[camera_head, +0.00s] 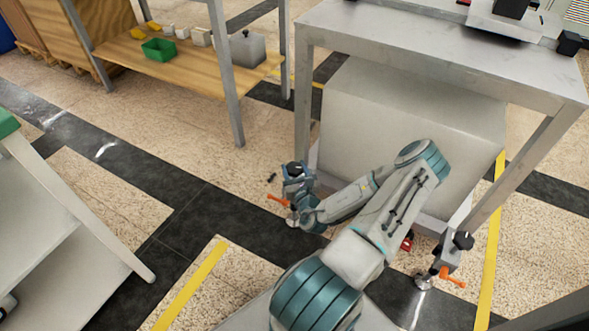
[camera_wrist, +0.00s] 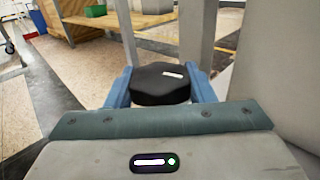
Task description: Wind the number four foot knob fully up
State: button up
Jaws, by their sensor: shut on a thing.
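A black lobed knob (camera_wrist: 160,84) with a small white label on its top sits between the two blue fingers of my gripper (camera_wrist: 160,90) in the wrist view. The fingers are shut on its sides. In the head view my gripper (camera_head: 297,182) is at the foot of the grey table's near left leg, around the knob there. An orange lever (camera_head: 278,200) and a round metal foot pad (camera_head: 292,221) show below it. The label's number is too small to read. Another black knob (camera_head: 463,240) with an orange lever stands at the near right leg.
The metal table (camera_head: 400,38) has a large pale box (camera_head: 385,120) beneath it, close to the right of my arm. A wooden shelf (camera_head: 150,70) with a green bin (camera_head: 159,49) stands at the back left. The floor left of my gripper is mostly clear.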

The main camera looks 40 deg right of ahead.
jog(key=shift+r+n+y, duration=0.1)
jog(key=shift+n+y, duration=0.2)
jog(key=n+t+y+p, duration=0.1)
jog(key=n+y, duration=0.1)
jog(key=y, duration=0.1)
jog(key=n+y, duration=0.2)
jog(key=y, duration=0.2)
jog(key=shift+n+p, duration=0.3)
jog(key=y, duration=0.1)
jog(key=n+y, duration=0.1)
jog(key=n+y+b, duration=0.1)
jog(key=y, duration=0.1)
jog(key=shift+f, duration=0.25)
jog(key=shift+r+n+g+y+b, duration=0.1)
jog(key=shift+n+g+y+b, duration=0.8)
jog(key=shift+n+y, duration=1.05)
jog(key=shift+y, duration=0.35)
jog(key=o, duration=1)
